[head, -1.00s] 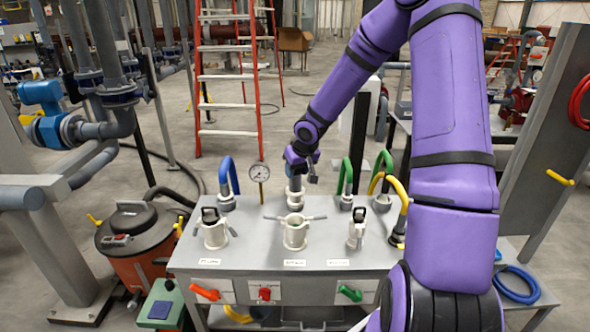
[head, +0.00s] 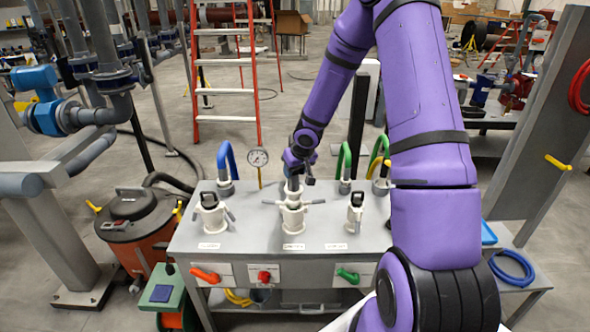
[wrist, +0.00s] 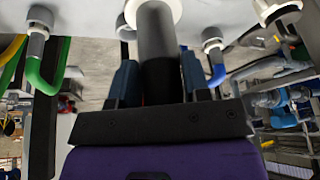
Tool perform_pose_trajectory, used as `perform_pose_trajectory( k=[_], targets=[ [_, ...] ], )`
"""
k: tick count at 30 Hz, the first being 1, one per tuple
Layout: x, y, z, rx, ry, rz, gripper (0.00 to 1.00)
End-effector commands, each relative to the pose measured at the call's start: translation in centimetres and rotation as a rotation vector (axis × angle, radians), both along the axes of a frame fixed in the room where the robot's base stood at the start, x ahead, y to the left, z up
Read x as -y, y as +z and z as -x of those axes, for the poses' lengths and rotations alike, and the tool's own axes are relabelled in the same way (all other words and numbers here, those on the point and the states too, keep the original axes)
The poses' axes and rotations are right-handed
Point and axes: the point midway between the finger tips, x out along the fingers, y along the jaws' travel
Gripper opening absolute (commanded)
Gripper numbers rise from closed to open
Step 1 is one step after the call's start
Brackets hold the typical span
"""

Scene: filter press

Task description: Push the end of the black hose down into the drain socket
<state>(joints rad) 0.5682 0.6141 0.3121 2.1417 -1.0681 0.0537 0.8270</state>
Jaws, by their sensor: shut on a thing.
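My gripper (wrist: 158,82) is shut on the black hose (wrist: 157,45), with one finger on each side of it. In the wrist view the hose's far end meets a white ring-shaped socket (wrist: 172,8) at the top edge. How deep the end sits in it is hidden. In the head view my gripper (head: 298,160) is above the rear middle of the grey bench (head: 250,243), over a white fitting (head: 291,190) that appears to be the drain socket. The hose looks upright there, and only a short piece shows.
Three white clamp fittings stand along the bench front, the middle one (head: 293,219) close before my gripper. A blue bent hose (head: 226,160), a gauge (head: 258,157) and a green hose (head: 344,160) flank it. An orange vacuum (head: 135,225) stands left.

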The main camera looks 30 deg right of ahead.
Motion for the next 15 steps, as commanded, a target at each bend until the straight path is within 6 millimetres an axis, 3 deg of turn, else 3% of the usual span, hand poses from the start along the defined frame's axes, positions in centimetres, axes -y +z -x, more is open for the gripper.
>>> perform_pose_trajectory(
  k=[15],
  targets=[
    [-0.05, -0.43, -0.01, -0.001, 0.0, 0.0, 0.0]
  ],
)
